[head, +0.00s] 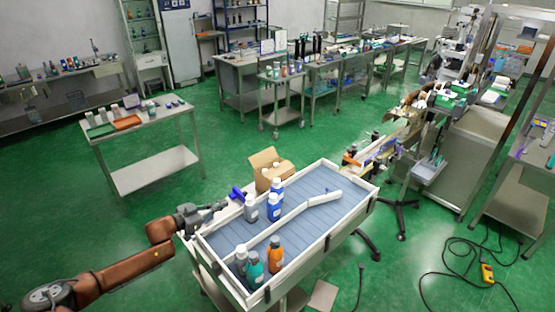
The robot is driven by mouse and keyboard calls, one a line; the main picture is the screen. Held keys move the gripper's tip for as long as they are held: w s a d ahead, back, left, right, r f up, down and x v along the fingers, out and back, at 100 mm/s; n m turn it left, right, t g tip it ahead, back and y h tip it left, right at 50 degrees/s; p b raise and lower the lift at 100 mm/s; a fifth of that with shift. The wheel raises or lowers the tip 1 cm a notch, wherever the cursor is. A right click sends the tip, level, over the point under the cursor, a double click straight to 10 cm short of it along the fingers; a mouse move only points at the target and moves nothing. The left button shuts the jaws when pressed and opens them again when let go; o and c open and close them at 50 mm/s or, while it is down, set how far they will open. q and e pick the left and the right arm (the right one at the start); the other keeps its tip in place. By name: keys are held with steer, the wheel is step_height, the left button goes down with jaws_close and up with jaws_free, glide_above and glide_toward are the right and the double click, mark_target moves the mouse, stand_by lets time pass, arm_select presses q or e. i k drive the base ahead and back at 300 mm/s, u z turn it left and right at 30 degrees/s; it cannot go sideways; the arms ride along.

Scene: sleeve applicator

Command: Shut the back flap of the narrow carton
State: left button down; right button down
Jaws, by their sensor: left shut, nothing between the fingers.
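A small brown cardboard carton (268,178) stands at the far left edge of the bottle tray, its top facing up. A flap at its back (263,157) stands raised. The carton is too small in view to tell how its other flaps lie. My left gripper (222,206) is shut and empty. It is at the tray's left edge, to the left of the carton and nearer to me, apart from it. My right gripper is not in view.
The blue-floored tray (318,178) has white raised walls and a white curved guide rail (310,204). White, blue, teal and orange bottles (276,254) stand in it. A blue object (237,193) lies between my left gripper and the carton. A side table (150,169) stands left.

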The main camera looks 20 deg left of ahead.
mark_target(279, 169)
steer(key=i, duration=1.45)
